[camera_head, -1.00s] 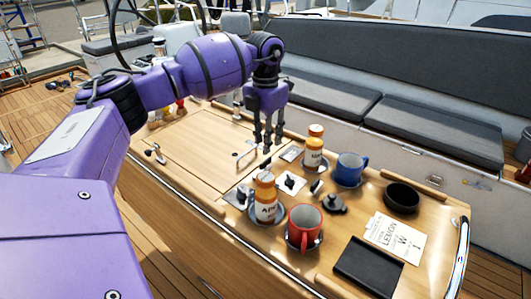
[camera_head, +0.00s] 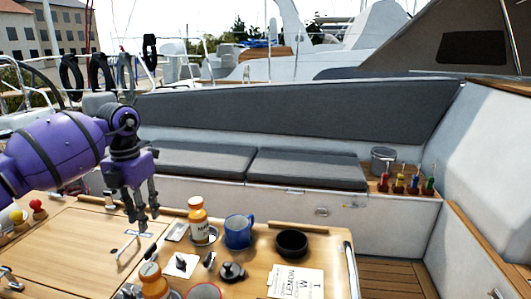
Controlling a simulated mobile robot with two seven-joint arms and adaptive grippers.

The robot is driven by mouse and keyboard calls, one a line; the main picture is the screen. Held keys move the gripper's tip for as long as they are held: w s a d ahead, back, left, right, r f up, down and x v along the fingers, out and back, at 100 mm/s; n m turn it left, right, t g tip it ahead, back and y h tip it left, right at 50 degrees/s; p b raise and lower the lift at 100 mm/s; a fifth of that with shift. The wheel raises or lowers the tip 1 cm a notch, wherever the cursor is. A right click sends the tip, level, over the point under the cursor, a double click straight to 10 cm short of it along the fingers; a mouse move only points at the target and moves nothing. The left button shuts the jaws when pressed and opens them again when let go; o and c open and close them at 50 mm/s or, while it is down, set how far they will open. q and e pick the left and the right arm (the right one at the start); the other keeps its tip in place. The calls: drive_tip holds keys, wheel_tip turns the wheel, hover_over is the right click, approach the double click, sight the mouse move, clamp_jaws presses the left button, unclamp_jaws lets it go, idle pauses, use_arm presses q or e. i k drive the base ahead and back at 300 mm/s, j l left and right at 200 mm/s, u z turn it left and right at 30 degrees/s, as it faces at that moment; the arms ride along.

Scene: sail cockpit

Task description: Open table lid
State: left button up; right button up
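The table lid (camera_head: 62,248) is a light wooden panel in the table top at the lower left. It lies flat and looks closed. A small metal handle (camera_head: 125,246) shows near its right edge. My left gripper (camera_head: 143,218) comes in from the left and points down above the table, close to the handle's upper right. Its fingers are apart with nothing between them. I cannot tell how high they are above the wood. My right gripper is out of view.
An orange-and-white bottle (camera_head: 198,222), a blue mug (camera_head: 238,231), a black bowl (camera_head: 291,243) and a paper card (camera_head: 296,282) are on the table right of the lid. Another bottle (camera_head: 153,282) is at the front. A grey-cushioned bench (camera_head: 305,168) runs behind.

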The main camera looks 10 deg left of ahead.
sight(87, 254)
drive_tip(key=k+j, duration=0.7)
drive_tip(key=k, duration=0.15)
